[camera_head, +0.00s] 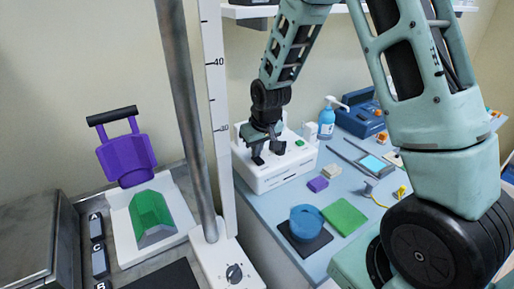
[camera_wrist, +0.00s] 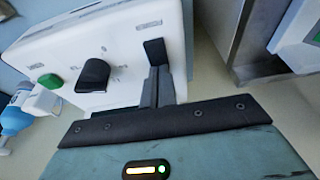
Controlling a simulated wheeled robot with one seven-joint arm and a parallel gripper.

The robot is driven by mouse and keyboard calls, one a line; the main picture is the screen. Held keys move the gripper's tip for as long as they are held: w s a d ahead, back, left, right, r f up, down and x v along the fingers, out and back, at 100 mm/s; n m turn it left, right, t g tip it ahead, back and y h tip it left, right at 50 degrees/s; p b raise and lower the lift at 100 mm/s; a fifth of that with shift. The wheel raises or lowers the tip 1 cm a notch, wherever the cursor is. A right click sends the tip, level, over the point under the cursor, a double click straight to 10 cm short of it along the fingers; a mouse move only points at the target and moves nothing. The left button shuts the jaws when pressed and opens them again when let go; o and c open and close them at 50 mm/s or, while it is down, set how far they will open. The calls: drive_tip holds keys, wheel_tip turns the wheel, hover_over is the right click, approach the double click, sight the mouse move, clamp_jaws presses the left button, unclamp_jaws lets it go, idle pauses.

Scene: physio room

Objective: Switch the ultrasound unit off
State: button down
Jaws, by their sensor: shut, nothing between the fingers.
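The ultrasound unit (camera_head: 272,176), as I take the white box at the back of the blue counter, has a lettered front too small to read. On its top are a green button (camera_head: 299,143) and a black knob or rocker (camera_head: 280,148). In the wrist view the unit (camera_wrist: 50,45) shows the green button (camera_wrist: 50,81) at left and the black control (camera_wrist: 93,74) nearer my fingers. My gripper (camera_head: 257,158) is shut and empty, pointing down over the unit's left part. Its fingers (camera_wrist: 156,60) appear beside the black control, apart from it; contact with the panel is unclear.
A blue pump bottle (camera_head: 327,118) and a blue device (camera_head: 361,112) stand right of the unit. A blue roll (camera_head: 306,222), a green pad (camera_head: 344,216) and a purple block (camera_head: 318,184) lie in front. A metal pole (camera_head: 183,110) and white scaled post (camera_head: 216,100) rise at left.

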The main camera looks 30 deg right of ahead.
drive_tip(key=shift+f, duration=0.1)
drive_tip(key=shift+f+b, duration=0.35)
drive_tip(key=shift+r, duration=0.2)
drive_tip(key=shift+s, duration=0.8)
drive_tip(key=shift+r, duration=0.15)
